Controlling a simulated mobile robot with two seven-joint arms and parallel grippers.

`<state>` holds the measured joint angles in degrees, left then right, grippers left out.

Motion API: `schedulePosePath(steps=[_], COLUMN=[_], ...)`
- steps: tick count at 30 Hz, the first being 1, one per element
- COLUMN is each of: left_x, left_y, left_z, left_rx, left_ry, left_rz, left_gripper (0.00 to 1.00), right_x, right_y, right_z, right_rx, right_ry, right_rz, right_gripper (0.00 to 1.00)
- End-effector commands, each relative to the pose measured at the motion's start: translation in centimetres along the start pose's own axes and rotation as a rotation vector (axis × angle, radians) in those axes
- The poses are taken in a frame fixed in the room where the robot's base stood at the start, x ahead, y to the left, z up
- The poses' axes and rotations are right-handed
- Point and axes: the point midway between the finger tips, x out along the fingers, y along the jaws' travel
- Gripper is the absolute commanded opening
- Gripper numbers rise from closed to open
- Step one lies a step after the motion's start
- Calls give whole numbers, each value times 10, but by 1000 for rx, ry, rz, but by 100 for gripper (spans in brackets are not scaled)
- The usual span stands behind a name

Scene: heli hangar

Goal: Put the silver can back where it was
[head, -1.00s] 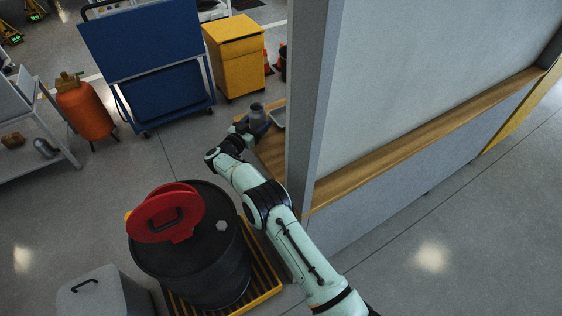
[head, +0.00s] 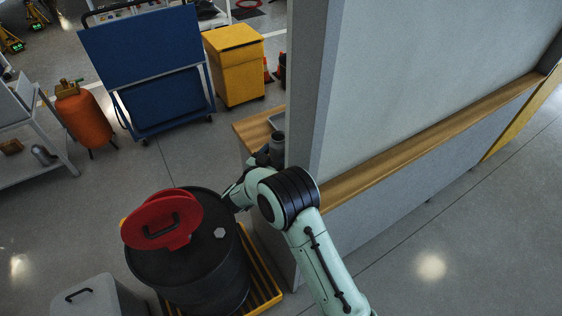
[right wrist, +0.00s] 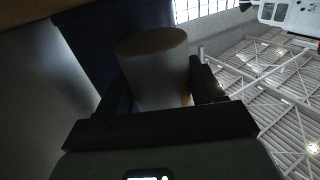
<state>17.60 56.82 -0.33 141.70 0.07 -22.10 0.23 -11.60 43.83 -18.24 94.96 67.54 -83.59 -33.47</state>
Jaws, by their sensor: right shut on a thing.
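The silver can (head: 277,139) is in my right gripper (head: 266,155), near the left end of the wood-topped counter (head: 252,125). Only a small part of the can shows in the head view. In the right wrist view the can (right wrist: 155,75) sits between the two dark fingers of my right gripper (right wrist: 158,92), which are shut on it. Whether the can touches the counter is hidden by my right arm and the partition edge. My left gripper is not in view.
A grey partition (head: 312,90) rises from the counter close to my right arm. A black drum (head: 205,265) with a red lid piece (head: 162,220) stands left of my arm. A blue cart (head: 150,60) and yellow cabinet (head: 235,65) stand behind.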

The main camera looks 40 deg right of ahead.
Motion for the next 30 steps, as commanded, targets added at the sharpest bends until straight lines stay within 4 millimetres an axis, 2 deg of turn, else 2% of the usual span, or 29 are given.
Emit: schedulePosePath(steps=[3, 6, 9, 22, 23, 24, 25, 30], left_x=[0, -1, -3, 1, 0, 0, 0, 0], left_y=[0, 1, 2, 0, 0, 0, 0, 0], left_z=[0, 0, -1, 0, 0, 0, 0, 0], left_rx=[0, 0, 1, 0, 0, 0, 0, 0], left_ry=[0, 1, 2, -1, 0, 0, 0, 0], left_rz=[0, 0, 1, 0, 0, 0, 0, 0], left_gripper=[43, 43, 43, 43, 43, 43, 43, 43], right_x=[-7, -6, -6, -6, -6, -6, -6, -6], right_y=[17, 15, 15, 15, 15, 15, 15, 15], right_z=[-1, 20, 28, 36, 36, 35, 35, 34], right_rx=[-3, -5, -2, -1, -1, -1, -1, -1], right_ry=[0, 1, 2, 1, 0, 0, 0, 0], right_rz=[0, -1, 0, 0, 0, 0, 0, 0], right_gripper=[30, 30, 30, 30, 73, 86, 92, 92])
